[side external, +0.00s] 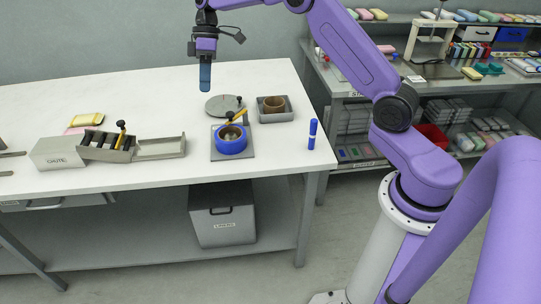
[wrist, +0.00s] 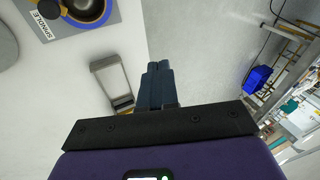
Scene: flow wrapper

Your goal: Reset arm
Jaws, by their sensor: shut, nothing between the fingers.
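My gripper (side external: 205,78) hangs in the air above the back of the white table, fingers pointing down. Its two dark blue fingers are together and empty. In the wrist view the closed fingers (wrist: 158,68) point towards the top of the picture, with nothing held between them. My arm arches from the right side over to the table.
A blue ring-shaped part (side external: 231,140) sits on the spindle plate (side external: 220,156). Nearby are a grey disc (side external: 222,105), a grey tray (side external: 262,117) holding a brown ring (side external: 274,103), and an upright blue cylinder (side external: 312,134). An open box (side external: 160,148) lies left.

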